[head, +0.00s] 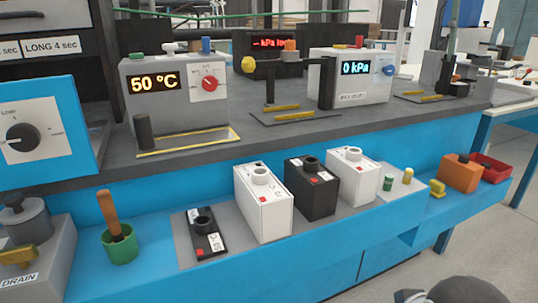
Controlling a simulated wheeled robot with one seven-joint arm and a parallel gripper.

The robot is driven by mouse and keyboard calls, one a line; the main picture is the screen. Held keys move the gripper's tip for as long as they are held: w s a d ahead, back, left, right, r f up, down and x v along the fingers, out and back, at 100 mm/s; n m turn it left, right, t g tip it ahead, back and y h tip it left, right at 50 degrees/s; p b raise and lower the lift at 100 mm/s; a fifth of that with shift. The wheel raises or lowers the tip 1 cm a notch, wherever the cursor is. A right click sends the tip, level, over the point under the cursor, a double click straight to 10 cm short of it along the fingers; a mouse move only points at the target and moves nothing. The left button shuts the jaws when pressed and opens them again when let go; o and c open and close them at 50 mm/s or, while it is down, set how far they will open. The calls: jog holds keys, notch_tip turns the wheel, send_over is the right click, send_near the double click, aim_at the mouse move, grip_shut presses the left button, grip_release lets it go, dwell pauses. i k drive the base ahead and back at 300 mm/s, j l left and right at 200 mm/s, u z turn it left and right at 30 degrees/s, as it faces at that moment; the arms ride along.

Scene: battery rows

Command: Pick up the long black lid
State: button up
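The thing that best fits the long black lid is a low, flat black piece (206,234) with a round black knob on top, a red square and a white label. It lies on a grey plate (184,245) on the blue lower shelf, left of a tall white block. A taller black block (311,188) with a similar knob and red square stands between two white blocks. I cannot tell whether its top is a separate lid. My gripper's fingers are not in view. Only a rounded grey part, likely of my arm, shows at the bottom right edge.
White blocks (264,203) and (352,176) stand beside the black pieces. A green cup (119,248) with a wooden-handled tool stands left. Small green and yellow pegs (388,182) are right, then an orange box (460,173) and red tray (490,168). The dark bench overhangs behind.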

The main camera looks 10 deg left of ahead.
aim_at(207, 240)
jog(key=u, duration=1.3)
